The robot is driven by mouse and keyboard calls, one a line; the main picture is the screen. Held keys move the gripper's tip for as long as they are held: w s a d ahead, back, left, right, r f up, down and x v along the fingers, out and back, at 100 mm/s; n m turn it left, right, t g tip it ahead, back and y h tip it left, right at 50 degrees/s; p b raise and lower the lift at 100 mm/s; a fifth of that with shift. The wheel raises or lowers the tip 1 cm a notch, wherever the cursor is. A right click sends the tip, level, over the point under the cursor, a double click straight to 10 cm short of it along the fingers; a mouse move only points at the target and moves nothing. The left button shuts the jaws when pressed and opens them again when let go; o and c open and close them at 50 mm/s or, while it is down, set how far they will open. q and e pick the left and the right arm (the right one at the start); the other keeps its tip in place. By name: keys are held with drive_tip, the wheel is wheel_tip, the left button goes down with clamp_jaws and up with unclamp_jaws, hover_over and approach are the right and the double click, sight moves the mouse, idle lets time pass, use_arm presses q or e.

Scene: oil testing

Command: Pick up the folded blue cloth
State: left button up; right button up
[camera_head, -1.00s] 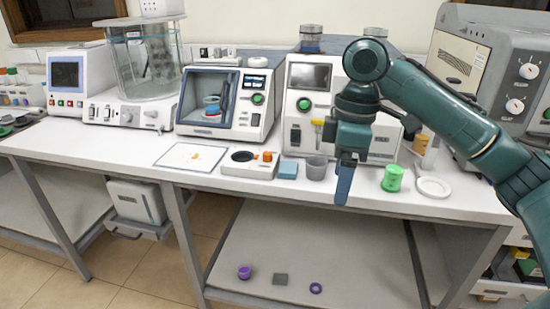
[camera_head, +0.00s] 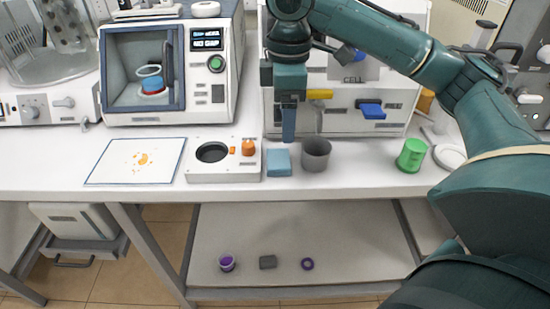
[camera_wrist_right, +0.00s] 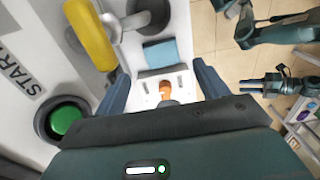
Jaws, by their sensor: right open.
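The folded blue cloth (camera_head: 279,162) lies flat on the white bench, between the sample device and a grey cup. It also shows in the right wrist view (camera_wrist_right: 160,54), ahead of the fingers. My right gripper (camera_head: 289,122) points down above the bench, just behind the cloth in the head view. In its wrist view the two blue fingers (camera_wrist_right: 161,88) are spread apart with nothing between them. My left gripper is outside the head view. Teal arm parts with a blue-tipped end (camera_wrist_right: 252,84) show at the right of the wrist view, too small to read.
The grey cup (camera_head: 316,154) stands right beside the cloth. The white device with an orange knob (camera_head: 223,172) sits on its left. A green container (camera_head: 412,155) stands farther right. A machine with a yellow handle (camera_head: 320,94) rises behind. Bench in front of the cloth is clear.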

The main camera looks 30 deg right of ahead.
sight(285, 157)
wheel_tip(285, 157, down, 9)
drive_tip(key=shift+r+b, duration=0.1)
drive_tip(key=shift+b, duration=0.6)
drive_tip(key=shift+f, duration=0.3)
drive_tip(key=shift+w, duration=0.1)
drive_tip(key=c, duration=0.7)
drive_tip(key=shift+c, duration=0.2)
